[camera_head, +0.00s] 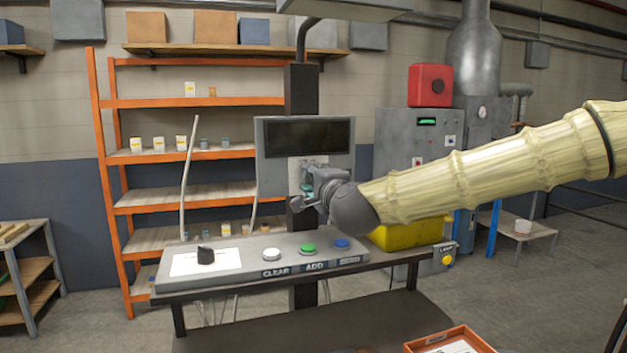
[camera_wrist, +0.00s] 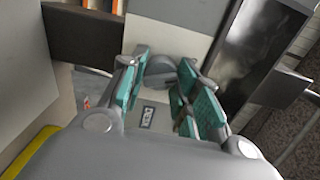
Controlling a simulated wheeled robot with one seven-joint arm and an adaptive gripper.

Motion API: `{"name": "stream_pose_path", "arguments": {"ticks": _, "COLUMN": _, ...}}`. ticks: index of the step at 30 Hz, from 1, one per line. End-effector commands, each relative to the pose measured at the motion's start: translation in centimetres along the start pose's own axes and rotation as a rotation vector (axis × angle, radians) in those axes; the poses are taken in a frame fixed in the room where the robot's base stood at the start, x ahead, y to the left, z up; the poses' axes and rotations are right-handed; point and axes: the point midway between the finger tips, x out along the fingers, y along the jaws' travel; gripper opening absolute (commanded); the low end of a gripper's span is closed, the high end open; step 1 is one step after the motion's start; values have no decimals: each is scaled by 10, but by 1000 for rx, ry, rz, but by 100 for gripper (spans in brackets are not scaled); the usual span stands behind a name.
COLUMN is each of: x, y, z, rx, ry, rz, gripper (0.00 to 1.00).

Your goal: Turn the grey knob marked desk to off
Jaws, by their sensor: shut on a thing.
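The grey knob (camera_wrist: 160,66) shows in the wrist view between my fingertips, on a pale plate. A small label (camera_wrist: 148,117) is on the plate beside it, too small to read. My gripper (camera_head: 307,180) is shut on the knob, with a teal-padded finger on either side. In the head view it reaches the pale plate (camera_head: 295,170) under the dark screen of the grey upright panel (camera_head: 263,178). The gripper hides the knob there, and I cannot read which way the knob points.
The sloped console (camera_head: 240,272) below carries a black knob (camera_head: 205,255) and white (camera_head: 271,254), green (camera_head: 308,248) and blue (camera_head: 342,244) buttons. A yellow bin (camera_head: 410,235) stands behind it. Orange shelving (camera_head: 150,103) is at the left, a grey cabinet (camera_head: 393,135) at the right.

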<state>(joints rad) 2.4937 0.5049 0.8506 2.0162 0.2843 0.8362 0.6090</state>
Motion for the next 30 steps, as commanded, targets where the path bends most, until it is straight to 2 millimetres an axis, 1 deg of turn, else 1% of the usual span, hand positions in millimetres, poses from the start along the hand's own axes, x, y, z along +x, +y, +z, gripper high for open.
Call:
{"name": "stream_pose_path", "arguments": {"ticks": 1, "x": -1, "y": 3, "z": 1, "rx": -1, "ry": -3, "rz": 4, "gripper": 7}}
{"name": "stream_pose_path", "arguments": {"ticks": 4, "x": -1, "y": 3, "z": 1, "rx": -1, "ry": -3, "rz": 4, "gripper": 7}}
{"name": "stream_pose_path", "arguments": {"ticks": 5, "x": -1, "y": 3, "z": 1, "rx": -1, "ry": -3, "rz": 4, "gripper": 33}}
{"name": "stream_pose_path", "arguments": {"ticks": 6, "x": -1, "y": 3, "z": 1, "rx": -1, "ry": -3, "rz": 4, "gripper": 40}}
{"name": "stream_pose_path", "arguments": {"ticks": 8, "x": -1, "y": 3, "z": 1, "rx": 0, "ry": -3, "rz": 4, "gripper": 51}}
{"name": "stream_pose_path", "arguments": {"ticks": 9, "x": -1, "y": 2, "z": 1, "rx": 0, "ry": -2, "rz": 4, "gripper": 53}}
{"name": "stream_pose_path", "arguments": {"ticks": 17, "x": 0, "y": 1, "z": 1, "rx": 0, "ry": -1, "rz": 2, "gripper": 53}}
{"name": "stream_pose_path", "arguments": {"ticks": 20, "x": -3, "y": 1, "z": 1, "rx": 0, "ry": -2, "rz": 2, "gripper": 53}}
{"name": "stream_pose_path", "arguments": {"ticks": 23, "x": -12, "y": 1, "z": 1, "rx": 0, "ry": -2, "rz": 2, "gripper": 53}}
{"name": "stream_pose_path", "arguments": {"ticks": 26, "x": -26, "y": 0, "z": 0, "rx": 1, "ry": -2, "rz": 1, "gripper": 53}}
{"name": "stream_pose_path", "arguments": {"ticks": 30, "x": -52, "y": 0, "z": 1, "rx": 1, "ry": -3, "rz": 2, "gripper": 53}}
